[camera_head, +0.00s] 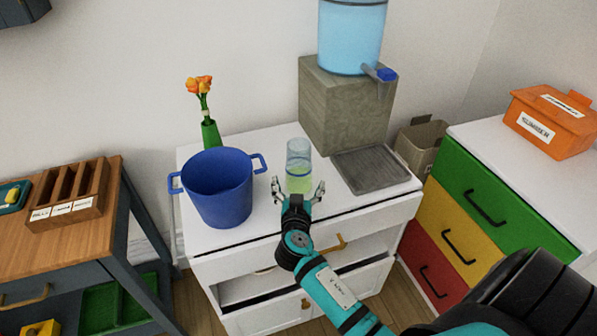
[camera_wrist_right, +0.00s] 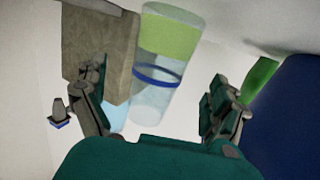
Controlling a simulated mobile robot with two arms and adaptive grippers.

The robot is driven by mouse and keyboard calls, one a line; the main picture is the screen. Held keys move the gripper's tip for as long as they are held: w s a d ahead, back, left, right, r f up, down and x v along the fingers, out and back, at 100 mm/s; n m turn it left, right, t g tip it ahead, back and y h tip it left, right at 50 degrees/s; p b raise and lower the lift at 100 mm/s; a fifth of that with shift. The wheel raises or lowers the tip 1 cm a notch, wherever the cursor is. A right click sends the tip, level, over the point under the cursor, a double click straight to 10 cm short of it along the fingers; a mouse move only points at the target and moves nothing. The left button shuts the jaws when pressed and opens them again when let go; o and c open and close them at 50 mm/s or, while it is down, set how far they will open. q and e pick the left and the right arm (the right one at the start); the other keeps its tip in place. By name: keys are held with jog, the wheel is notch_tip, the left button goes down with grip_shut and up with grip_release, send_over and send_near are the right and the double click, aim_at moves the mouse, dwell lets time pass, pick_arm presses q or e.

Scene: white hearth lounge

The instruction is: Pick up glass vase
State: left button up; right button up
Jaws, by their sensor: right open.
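The glass vase (camera_head: 299,158) is a clear upright cylinder with a pale green lower part, standing on the white cabinet top. In the right wrist view the glass vase (camera_wrist_right: 166,50) appears tilted, with a green band and a blue ring, between the fingers. My right gripper (camera_head: 298,186) is open and empty, just in front of the vase, with its fingers spread to either side. The right gripper also shows in its wrist view (camera_wrist_right: 160,90). Whether a finger touches the glass cannot be told. My left gripper is not in view.
A blue pot (camera_head: 220,188) stands left of the vase, with a green vase of orange flowers (camera_head: 209,132) behind it. A stone block (camera_head: 345,108) bearing a blue water dispenser (camera_head: 352,35) stands behind right. A grey tray (camera_head: 370,170) lies right on the white cabinet (camera_head: 245,237).

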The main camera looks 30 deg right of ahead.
aim_at(298, 178)
jog(key=shift+w+d, duration=0.3)
jog(key=shift+w, duration=0.15)
jog(key=shift+p+x, duration=0.8)
jog(key=shift+x, duration=1.55)
jog(key=shift+a, duration=0.1)
jog(key=c, duration=1.7)
jog(key=shift+c, duration=0.5)
jog(key=shift+r, duration=0.1)
